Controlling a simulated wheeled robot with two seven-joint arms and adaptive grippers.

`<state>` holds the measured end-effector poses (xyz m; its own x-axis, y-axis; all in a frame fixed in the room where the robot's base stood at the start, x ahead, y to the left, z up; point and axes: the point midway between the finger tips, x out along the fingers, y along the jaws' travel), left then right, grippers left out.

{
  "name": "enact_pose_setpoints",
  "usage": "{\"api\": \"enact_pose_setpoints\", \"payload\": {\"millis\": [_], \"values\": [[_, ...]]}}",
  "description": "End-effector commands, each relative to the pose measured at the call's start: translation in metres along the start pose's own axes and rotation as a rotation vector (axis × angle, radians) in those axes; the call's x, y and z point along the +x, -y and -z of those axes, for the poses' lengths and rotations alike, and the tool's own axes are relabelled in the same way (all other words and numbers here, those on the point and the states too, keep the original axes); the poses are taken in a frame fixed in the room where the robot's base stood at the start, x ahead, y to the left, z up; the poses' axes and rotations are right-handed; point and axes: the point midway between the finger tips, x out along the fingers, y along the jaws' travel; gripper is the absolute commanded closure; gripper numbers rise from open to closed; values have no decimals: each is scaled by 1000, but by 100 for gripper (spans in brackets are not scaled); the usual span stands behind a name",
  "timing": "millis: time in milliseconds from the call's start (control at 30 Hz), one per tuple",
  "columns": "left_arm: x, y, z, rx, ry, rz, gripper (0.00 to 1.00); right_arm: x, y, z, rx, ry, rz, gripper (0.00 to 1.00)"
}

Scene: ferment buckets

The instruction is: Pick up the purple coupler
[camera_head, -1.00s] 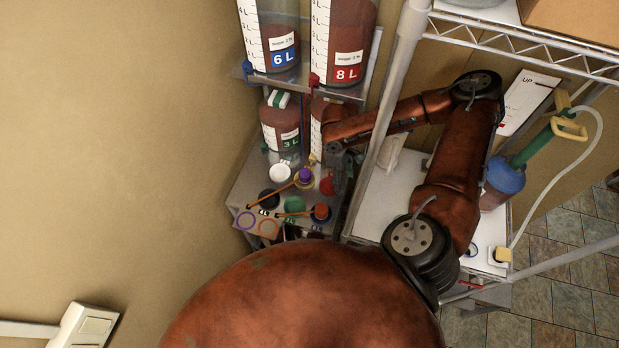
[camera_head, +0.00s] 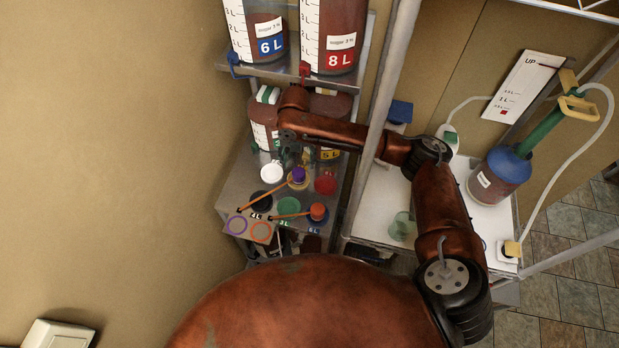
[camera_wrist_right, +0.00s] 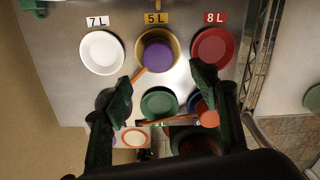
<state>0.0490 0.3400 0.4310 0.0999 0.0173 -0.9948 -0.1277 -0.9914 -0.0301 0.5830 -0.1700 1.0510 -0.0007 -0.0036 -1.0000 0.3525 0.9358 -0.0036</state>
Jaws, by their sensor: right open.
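The purple coupler (camera_head: 299,174) sits on the yellow round holder (camera_head: 298,184) at the 5 L mark of the grey shelf. An orange rod runs from it toward the lower left. The coupler (camera_wrist_right: 158,57) also shows in the right wrist view, a little beyond the gap between my fingertips. My right gripper (camera_wrist_right: 164,82) is open and empty, with one finger on each side of the picture below the coupler. In the head view my right gripper (camera_head: 291,148) is just behind the coupler. I cannot tell its exact height above it. My left gripper is not in view.
White (camera_head: 271,173), red (camera_head: 325,182) and green (camera_head: 289,207) round holders surround the coupler. An orange coupler (camera_head: 318,211) with its own rod sits at front right. Large bottles (camera_head: 328,35) stand on the shelf above. A metal post (camera_head: 383,110) rises at right.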

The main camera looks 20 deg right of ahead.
Motion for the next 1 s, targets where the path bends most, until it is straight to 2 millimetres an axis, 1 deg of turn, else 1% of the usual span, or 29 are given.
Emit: {"api": "enact_pose_setpoints", "payload": {"millis": [33, 133, 367, 600, 700, 967, 1000], "values": [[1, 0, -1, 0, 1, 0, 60, 2, -3, 1, -21, -2, -3, 45], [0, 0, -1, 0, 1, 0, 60, 8, -3, 0, -34, -4, -2, 45], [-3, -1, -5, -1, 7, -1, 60, 32, -3, -1, -32, -3, -2, 45], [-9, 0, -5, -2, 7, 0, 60, 66, -2, -6, -30, -4, -2, 45], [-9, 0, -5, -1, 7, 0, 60, 75, -2, -7, -31, -1, -3, 45], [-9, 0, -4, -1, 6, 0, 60, 78, -2, -7, -31, 0, -3, 45], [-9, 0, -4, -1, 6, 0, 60, 78, -2, -7, -31, 0, -3, 46]]}}
